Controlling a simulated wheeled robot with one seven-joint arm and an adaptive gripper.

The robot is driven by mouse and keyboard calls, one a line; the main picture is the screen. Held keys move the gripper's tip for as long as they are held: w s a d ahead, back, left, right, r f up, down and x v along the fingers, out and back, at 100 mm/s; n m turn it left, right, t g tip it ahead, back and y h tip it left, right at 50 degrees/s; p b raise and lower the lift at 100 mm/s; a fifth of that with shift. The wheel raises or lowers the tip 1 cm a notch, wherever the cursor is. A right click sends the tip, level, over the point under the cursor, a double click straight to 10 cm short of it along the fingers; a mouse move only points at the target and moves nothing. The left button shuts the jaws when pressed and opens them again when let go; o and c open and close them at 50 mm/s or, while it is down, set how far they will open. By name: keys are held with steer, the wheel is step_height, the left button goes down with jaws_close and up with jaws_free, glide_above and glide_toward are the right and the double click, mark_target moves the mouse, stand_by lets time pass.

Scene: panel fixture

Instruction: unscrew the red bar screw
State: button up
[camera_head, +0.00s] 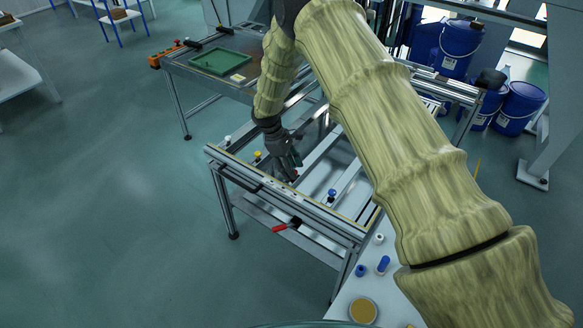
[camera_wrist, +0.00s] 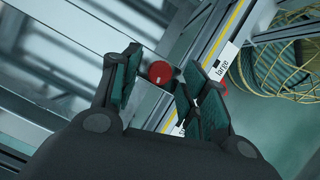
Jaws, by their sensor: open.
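The red bar screw shows as a round red knob (camera_wrist: 160,73) in the wrist view, between the two fingers of my open gripper (camera_wrist: 163,84). I see a gap beside the knob on its left; whether the right finger touches it I cannot tell. In the head view my gripper (camera_head: 288,163) reaches down over the front rail of the panel fixture (camera_head: 310,208). A small red spot of the knob (camera_head: 295,174) shows at the fingertips there, mostly hidden by the gripper. The shaft under the knob is hidden.
A yellow knob (camera_head: 257,155), a white knob (camera_head: 228,139) and a blue knob (camera_head: 332,194) stand along the same frame. Open floor lies left.

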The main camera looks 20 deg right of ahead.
steer(key=v, duration=1.2)
steer(key=shift+f, duration=0.1)
